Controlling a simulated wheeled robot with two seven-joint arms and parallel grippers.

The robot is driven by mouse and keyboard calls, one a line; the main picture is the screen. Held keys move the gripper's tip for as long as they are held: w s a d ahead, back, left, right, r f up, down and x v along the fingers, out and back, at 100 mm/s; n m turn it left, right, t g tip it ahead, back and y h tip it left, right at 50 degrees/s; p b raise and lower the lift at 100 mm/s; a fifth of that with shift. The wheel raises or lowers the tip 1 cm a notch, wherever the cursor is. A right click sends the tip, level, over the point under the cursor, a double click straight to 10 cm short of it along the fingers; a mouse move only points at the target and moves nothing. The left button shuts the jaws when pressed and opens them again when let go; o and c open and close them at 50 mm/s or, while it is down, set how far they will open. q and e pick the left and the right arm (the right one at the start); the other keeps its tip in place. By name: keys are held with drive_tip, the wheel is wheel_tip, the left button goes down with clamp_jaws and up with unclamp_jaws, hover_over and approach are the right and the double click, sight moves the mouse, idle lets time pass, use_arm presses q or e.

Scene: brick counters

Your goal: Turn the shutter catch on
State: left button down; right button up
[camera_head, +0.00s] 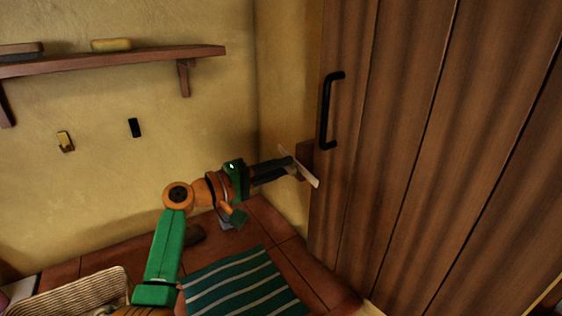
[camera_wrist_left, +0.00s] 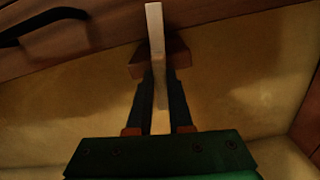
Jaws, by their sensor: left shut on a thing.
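The shutter (camera_head: 410,150) is a tall panel of dark brown planks on the right of the head view. Its catch (camera_head: 311,180) is a pale flat bar by the shutter's left edge, tilted down to the right. A small brown wooden block (camera_head: 304,153) sits behind it; the block also shows in the wrist view (camera_wrist_left: 178,55). My left gripper (camera_head: 291,165) is shut on the catch, its dark fingers on either side of the bar. In the left wrist view, the catch (camera_wrist_left: 154,25) stands upright between the fingers and extends past their tips. My right gripper is out of view.
A black handle (camera_head: 325,112) is on the shutter above the catch. A wooden shelf (camera_head: 120,61) is on the yellow wall.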

use_arm(q)
drive_tip(key=shift+n+p, duration=0.35)
drive_tip(key=shift+n, duration=0.45)
drive_tip(key=c, duration=0.8)
unclamp_jaws()
drive_tip(key=shift+f, duration=0.1)
